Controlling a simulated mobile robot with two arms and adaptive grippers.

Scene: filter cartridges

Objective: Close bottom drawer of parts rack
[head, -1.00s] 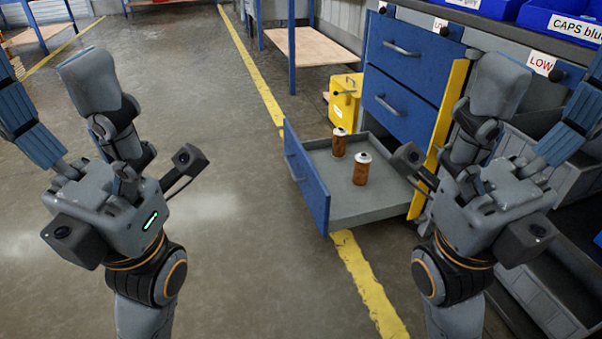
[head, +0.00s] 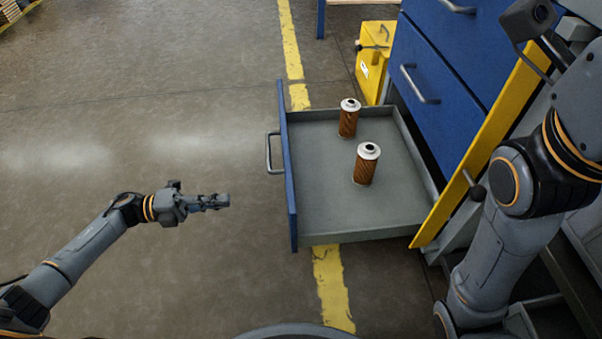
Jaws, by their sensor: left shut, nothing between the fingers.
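The bottom drawer (head: 320,215) of the parts rack is pulled open, with its blue front facing left and a bar handle (head: 270,153) on it. Two brown filter cartridges with white caps stand upright inside, one farther back (head: 348,120) and one nearer (head: 366,165). My left gripper (head: 222,201) is shut and empty, left of the drawer front and apart from it, lower in the picture than the handle. My right arm is at the right, in front of part of the rack. I cannot make out its gripper.
Blue upper drawers (head: 440,60) of the rack appear shut, beside a yellow upright strip (head: 480,155). A yellow box (head: 374,60) stands behind the open drawer. The floor left of the drawer is clear, and a yellow line (head: 332,290) runs beneath it.

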